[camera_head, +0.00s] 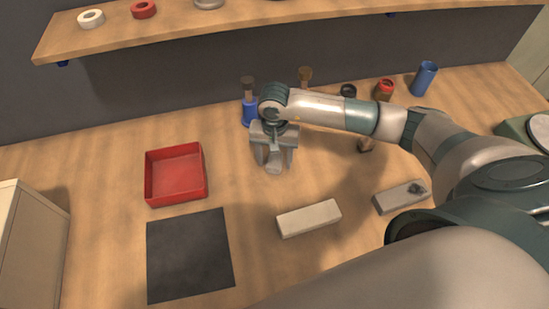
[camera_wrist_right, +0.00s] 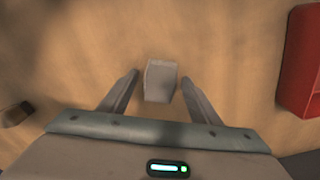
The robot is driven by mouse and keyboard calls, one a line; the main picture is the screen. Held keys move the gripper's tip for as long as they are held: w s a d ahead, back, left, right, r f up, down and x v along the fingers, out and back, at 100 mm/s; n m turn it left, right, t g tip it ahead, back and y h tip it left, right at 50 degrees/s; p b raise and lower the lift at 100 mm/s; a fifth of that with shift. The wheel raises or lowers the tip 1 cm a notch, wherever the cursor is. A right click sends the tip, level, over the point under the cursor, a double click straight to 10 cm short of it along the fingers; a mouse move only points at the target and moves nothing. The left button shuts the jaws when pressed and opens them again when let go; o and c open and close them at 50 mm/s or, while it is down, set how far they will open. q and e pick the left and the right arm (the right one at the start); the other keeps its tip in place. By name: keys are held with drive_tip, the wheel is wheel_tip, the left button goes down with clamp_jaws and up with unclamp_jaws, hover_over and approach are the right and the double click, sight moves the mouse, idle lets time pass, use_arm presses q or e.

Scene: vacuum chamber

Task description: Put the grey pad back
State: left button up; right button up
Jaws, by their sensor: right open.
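A small light grey block (camera_wrist_right: 161,81), which looks like the grey pad, stands on the wooden table between the fingers of my right gripper (camera_wrist_right: 158,88). The head view shows the right gripper (camera_head: 275,160) over the table, pointing down, with the grey block (camera_head: 274,169) at its fingertips. In the wrist view the fingers are spread, with a gap on both sides of the block. How high the fingertips are above the table is hard to tell. My left gripper is not in view.
A red tray (camera_head: 176,197) and a dark mat (camera_head: 188,256) lie to the left. A pale block (camera_head: 309,218) and a grey slab (camera_head: 401,197) with a dark lump lie in front. A blue bottle (camera_head: 249,113) stands close behind the gripper. A shelf (camera_head: 240,22) runs above.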

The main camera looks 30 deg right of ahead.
sight(274, 159)
wheel_tip(274, 159, up, 12)
drive_tip(key=b, duration=0.4)
drive_tip(key=shift+a+f, duration=0.1)
drive_tip(key=shift+f, duration=0.05)
idle(0.4)
